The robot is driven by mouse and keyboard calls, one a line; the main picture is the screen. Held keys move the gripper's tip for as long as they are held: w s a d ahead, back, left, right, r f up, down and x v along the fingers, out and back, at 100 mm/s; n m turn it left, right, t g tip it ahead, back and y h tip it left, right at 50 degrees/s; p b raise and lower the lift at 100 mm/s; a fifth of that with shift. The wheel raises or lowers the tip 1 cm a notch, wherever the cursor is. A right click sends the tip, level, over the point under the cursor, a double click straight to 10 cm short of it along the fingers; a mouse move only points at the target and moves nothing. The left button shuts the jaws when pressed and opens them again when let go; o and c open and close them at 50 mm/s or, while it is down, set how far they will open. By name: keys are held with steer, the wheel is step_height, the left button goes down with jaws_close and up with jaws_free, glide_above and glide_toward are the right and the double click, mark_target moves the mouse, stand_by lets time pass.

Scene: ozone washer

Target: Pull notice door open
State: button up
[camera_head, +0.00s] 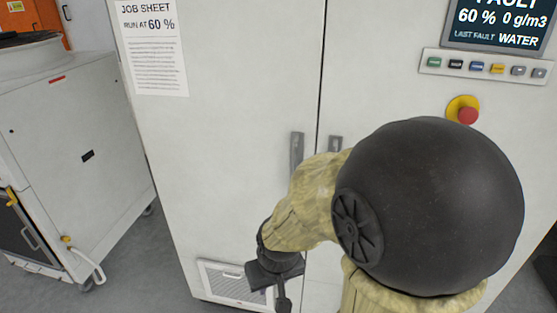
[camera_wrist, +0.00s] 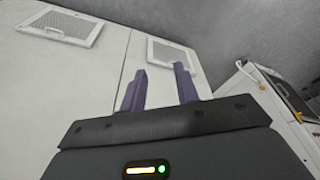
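The notice door (camera_head: 230,110) is the left white cabinet door, bearing a printed job sheet (camera_head: 155,45). It looks shut, with a thin dark seam between it and the right door (camera_head: 385,70). Its grey vertical handle (camera_head: 297,152) stands by the seam. My gripper (camera_head: 276,298) is low in front of this door, well below the handle, partly cut off by the picture's bottom edge. In the wrist view, my gripper (camera_wrist: 160,85) shows two purple fingers apart with nothing between them. The handle is not seen there.
The right door has its own handle (camera_head: 335,144), partly hidden by my arm. A vent (camera_head: 235,282) is low on the notice door. A red stop button (camera_head: 467,114) and button row (camera_head: 487,67) are at right. A white wheeled machine (camera_head: 75,150) stands left, floor between.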

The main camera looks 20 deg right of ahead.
steer(key=shift+a, duration=0.1)
steer(key=w+r+m+t+h+p, duration=0.25)
steer(key=w+m+t, duration=0.35)
steer(key=w, duration=0.8)
steer(key=d+r+m+t+h, duration=0.3)
steer(key=d+r+t+h, duration=0.1)
steer(key=r+h, duration=0.5)
steer(key=shift+w+d+r+h, duration=0.25)
steer(key=shift+w+d+h, duration=0.2)
steer(key=shift+d+h, duration=0.25)
steer(key=shift+d, duration=0.1)
